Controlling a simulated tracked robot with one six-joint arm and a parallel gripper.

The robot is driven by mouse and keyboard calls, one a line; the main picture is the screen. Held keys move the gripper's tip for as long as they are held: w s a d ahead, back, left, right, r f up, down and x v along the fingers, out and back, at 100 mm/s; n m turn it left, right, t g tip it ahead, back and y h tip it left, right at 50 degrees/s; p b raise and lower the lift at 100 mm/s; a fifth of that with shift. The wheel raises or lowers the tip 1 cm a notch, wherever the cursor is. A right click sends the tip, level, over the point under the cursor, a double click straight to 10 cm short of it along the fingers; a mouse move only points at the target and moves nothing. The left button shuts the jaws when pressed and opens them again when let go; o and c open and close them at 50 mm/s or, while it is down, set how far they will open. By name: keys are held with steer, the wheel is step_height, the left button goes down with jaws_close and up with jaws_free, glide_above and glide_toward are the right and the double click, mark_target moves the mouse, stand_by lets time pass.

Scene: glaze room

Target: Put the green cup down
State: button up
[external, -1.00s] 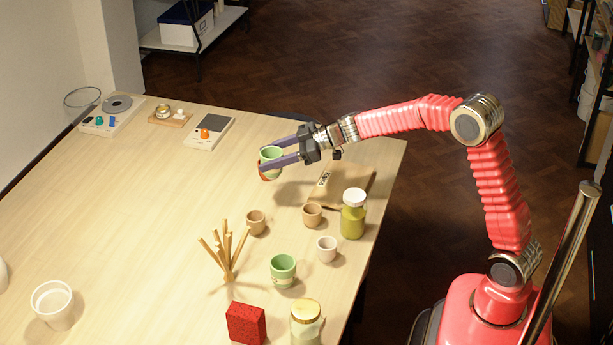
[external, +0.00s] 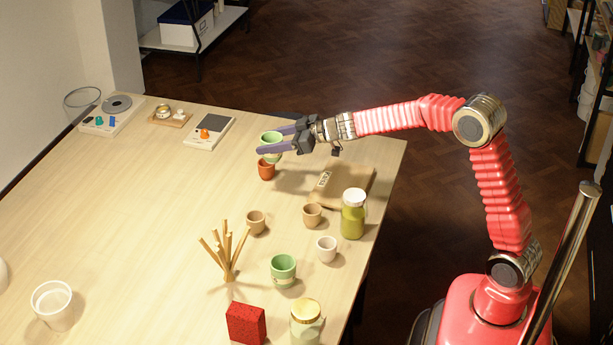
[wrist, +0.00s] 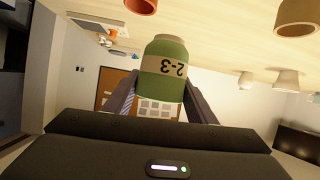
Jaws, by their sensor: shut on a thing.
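A green cup (external: 271,145) with a pale band is between the two fingers of my gripper (external: 267,143) in the external view. In the wrist view the same green cup (wrist: 165,68) fills the space between the fingers, and its label reads 2-3 upside down. My gripper is shut on it. The cup looks upright and seems to be off the table, but the gap below it is hard to judge. A second green cup (external: 283,270) stands near the table's right side, well away from my gripper.
An orange-red cup (external: 266,170) stands just in front of the held cup. A wooden board (external: 345,187), small brown cups (external: 312,215), a white cup (external: 327,249) and a yellow-green jar (external: 353,215) stand to the right.

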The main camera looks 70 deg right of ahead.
steer(key=shift+s+a+f+m+h, duration=0.1)
steer(key=shift+a+m+h, duration=0.1)
steer(key=shift+a, duration=0.3)
steer(key=shift+s+a+f+m+h, duration=0.1)
steer(key=shift+a+m+h, duration=0.1)
steer(key=shift+a, duration=0.3)
steer(key=s+a, duration=0.1)
steer(key=a, duration=1.6)
steer(key=shift+r, duration=0.15)
steer(key=shift+r+n+y, duration=0.1)
steer(key=shift+n+y, duration=0.2)
steer(key=s+f+m+h, duration=0.2)
steer(key=s+m+h, duration=0.1)
steer(key=s, duration=0.7)
steer(key=shift+s+f+m+g+h, duration=0.15)
steer(key=shift+f+m+g+h, duration=0.2)
steer(key=shift+h, duration=0.25)
